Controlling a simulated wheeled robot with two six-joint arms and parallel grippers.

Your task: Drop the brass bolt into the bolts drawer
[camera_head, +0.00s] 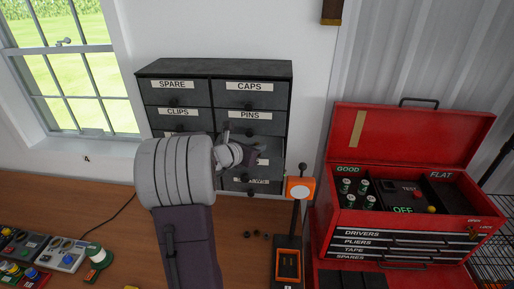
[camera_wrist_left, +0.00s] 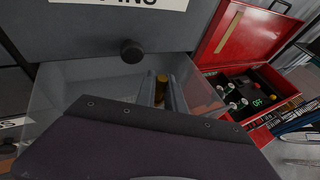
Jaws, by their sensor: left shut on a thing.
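The dark grey drawer cabinet (camera_head: 180,68) stands against the wall, with labels SPARE, CAPS, CLIPS and PINS readable. My left gripper (camera_head: 249,156) is in front of its right column, below the PINS drawer (camera_head: 247,123). In the left wrist view, my gripper (camera_wrist_left: 160,92) is shut on the brass bolt (camera_wrist_left: 161,78). The bolt is above a pulled-out drawer (camera_wrist_left: 72,84) with clear-looking walls, just under the PINS drawer. The arm hides much of the lower cabinet, and I cannot read the open drawer's label. My right gripper is not in view.
A red toolbox (camera_head: 398,127) with its lid raised stands at the right. An orange device (camera_head: 301,187) is left of it. Several small dark pieces (camera_head: 255,235) lie on the wooden bench (camera_head: 125,245). Switch boxes (camera_head: 66,254) sit at the left.

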